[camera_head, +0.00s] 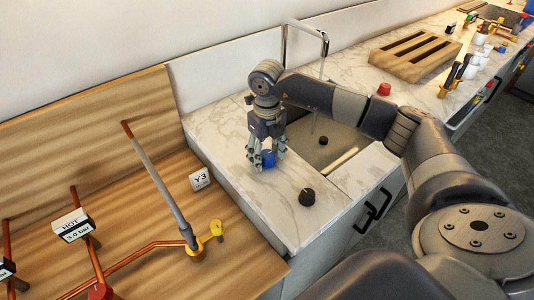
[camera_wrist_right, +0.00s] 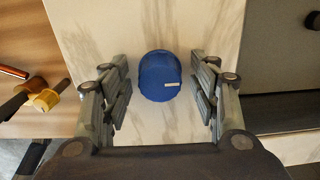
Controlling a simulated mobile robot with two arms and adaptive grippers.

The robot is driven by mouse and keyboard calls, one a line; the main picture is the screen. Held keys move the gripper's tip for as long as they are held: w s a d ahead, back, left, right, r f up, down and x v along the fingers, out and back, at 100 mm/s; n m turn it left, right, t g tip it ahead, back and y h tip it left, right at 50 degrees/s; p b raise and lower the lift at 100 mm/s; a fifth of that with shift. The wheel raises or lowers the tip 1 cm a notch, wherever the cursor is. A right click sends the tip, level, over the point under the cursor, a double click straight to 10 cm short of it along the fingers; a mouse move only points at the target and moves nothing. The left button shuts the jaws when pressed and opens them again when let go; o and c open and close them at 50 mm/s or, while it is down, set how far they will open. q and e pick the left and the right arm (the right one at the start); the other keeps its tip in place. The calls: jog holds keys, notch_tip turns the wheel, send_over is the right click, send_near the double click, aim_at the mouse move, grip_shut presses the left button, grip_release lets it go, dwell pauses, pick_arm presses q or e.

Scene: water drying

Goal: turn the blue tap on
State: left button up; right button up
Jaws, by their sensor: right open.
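The blue tap (camera_head: 268,160) is a round blue knob on the marble counter, left of the sink. In the right wrist view the blue tap (camera_wrist_right: 160,77) shows from above, with a small white mark on its side. My right gripper (camera_head: 266,164) points down over it, fingers open. In the wrist view one finger pair of the right gripper (camera_wrist_right: 159,84) is on each side of the knob, with gaps between. The head view partly hides the knob behind the fingers. My left gripper is not in view.
A black knob (camera_head: 307,197) stands on the counter near the front, and a red knob (camera_head: 384,89) stands beyond the sink. A metal spout (camera_head: 306,29) rises behind the sink. A yellow valve (camera_head: 217,230) and copper pipes are on the wooden panel at left.

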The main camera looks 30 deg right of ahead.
aim_at(267, 154)
notch_tip(267, 154, up, 12)
dwell(0.6)
dwell(0.4)
